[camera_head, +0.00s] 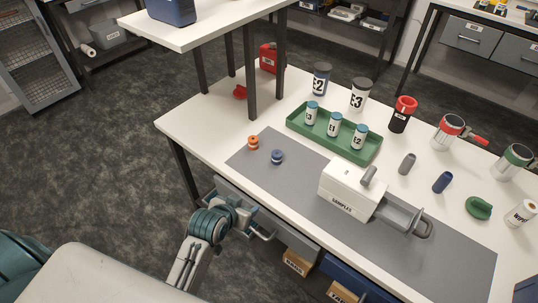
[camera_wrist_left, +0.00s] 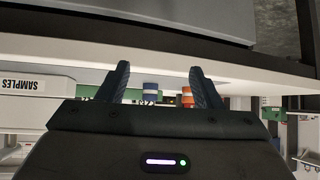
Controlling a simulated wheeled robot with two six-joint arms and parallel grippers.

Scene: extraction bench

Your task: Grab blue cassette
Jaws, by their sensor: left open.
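Two things could be the blue cassette, and I cannot tell which. One is a small blue round piece with a pale band (camera_head: 277,156) on the grey mat, beside a similar orange one (camera_head: 253,142). The other is a dark blue cylinder (camera_head: 443,182) lying toward the right of the table. My left gripper (camera_head: 248,214) is open and empty at the table's front edge, near the mat's left part. In the left wrist view, which is upside down, the blue piece (camera_wrist_left: 150,92) shows beyond and between the open fingers (camera_wrist_left: 163,82). My right gripper is not in view.
A white SAMPLES box (camera_head: 347,190) with a grey handled tray stands on the grey mat (camera_head: 440,260). A green tray (camera_head: 296,124) holds several labelled jars. A raised shelf (camera_head: 215,32) stands at the left back. Drawers lie under the front edge.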

